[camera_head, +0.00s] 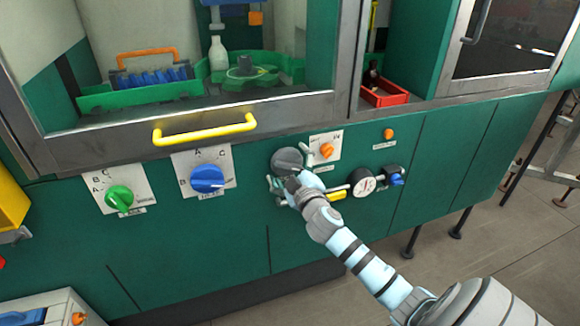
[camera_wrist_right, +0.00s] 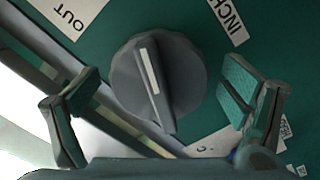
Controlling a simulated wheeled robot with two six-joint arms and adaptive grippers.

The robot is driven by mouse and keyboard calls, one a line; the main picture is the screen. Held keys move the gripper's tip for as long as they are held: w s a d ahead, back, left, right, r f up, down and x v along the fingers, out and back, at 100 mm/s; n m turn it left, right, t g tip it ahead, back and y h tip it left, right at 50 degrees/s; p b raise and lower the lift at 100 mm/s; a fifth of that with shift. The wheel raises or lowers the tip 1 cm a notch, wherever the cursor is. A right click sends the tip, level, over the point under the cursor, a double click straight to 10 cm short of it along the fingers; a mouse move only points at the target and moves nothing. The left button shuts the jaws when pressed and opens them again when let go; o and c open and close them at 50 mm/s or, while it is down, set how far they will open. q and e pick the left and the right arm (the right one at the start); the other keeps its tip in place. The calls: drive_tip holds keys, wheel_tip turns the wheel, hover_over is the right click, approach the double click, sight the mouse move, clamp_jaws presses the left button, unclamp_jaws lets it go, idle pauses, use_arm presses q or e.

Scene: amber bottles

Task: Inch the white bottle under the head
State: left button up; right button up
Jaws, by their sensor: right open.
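The white bottle (camera_head: 218,52) stands upright behind the machine's window, at the left of a green round fixture (camera_head: 244,70). A blue part with an orange block (camera_head: 255,18) hangs above it, cut off by the frame's top. A dark grey knob (camera_head: 287,160) sits on the green front panel. In the right wrist view the knob (camera_wrist_right: 180,75) has a white pointer line, between the labels OUT (camera_wrist_right: 72,16) and INCH (camera_wrist_right: 228,18). My right gripper (camera_wrist_right: 157,90) is open, its fingers on either side of the knob with visible gaps. My left gripper is out of view.
A yellow handle (camera_head: 205,129) crosses the window's lower frame. A green selector (camera_head: 119,198) and a blue selector (camera_head: 207,179) are left of the knob. An orange knob (camera_head: 326,150), a gauge (camera_head: 362,182) and a blue valve (camera_head: 397,179) are close on its right.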

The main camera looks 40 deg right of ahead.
drive_tip(key=v, duration=1.2)
drive_tip(key=shift+n, duration=0.3)
drive_tip(key=x, duration=1.3)
drive_tip(key=shift+w+d+b, duration=0.1)
drive_tip(key=shift+d+b, duration=0.05)
drive_tip(key=shift+b, duration=0.2)
drive_tip(key=shift+c, duration=0.2)
